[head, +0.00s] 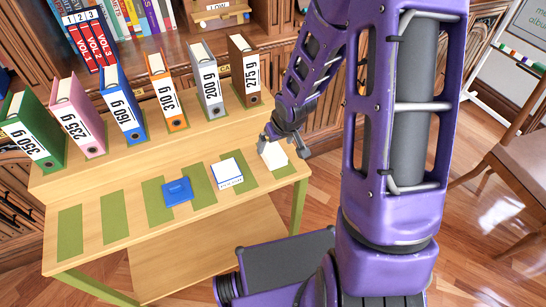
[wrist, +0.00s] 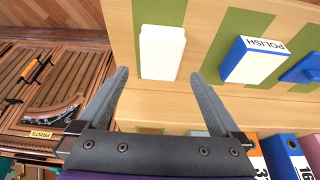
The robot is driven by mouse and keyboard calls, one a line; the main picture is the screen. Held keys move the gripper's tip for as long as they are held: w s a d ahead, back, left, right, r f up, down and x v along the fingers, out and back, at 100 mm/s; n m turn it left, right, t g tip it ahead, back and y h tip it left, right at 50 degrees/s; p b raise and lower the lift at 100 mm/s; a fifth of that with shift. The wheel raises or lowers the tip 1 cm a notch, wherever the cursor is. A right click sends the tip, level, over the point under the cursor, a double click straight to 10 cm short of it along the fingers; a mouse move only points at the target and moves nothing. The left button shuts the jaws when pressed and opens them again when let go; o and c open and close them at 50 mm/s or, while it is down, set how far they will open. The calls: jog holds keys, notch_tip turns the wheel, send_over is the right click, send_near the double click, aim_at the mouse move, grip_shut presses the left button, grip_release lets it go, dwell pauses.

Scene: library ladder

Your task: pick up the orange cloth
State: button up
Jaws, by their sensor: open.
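I see no orange cloth in either view. My gripper (head: 268,140) is open and empty above the right end of the wooden bench. In the wrist view my gripper (wrist: 160,75) has its fingers spread wide. A white block (head: 272,155) lies on the bench's lower step, just by the fingertips. In the wrist view the white block (wrist: 162,52) is ahead of the gap between the fingers, apart from both.
The bench (head: 100,268) has green strips. A blue-and-white POLISH box (head: 228,173) and a blue item (head: 177,192) lie left of the white block. Labelled binders, including an orange one (head: 166,92), stand on the upper step. A chair (head: 518,160) stands right.

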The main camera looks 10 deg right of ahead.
aim_at(273, 152)
jog(key=b+x, duration=0.1)
jog(key=x, duration=0.3)
jog(key=shift+s+f, duration=0.15)
jog(key=shift+f, duration=0.1)
jog(key=c, duration=1.4)
jog(key=s+r+m+p, duration=0.2)
jog(key=r+p, duration=0.3)
jog(key=r, duration=0.5)
jog(key=shift+s+h, duration=0.4)
jog(key=shift+s, duration=0.2)
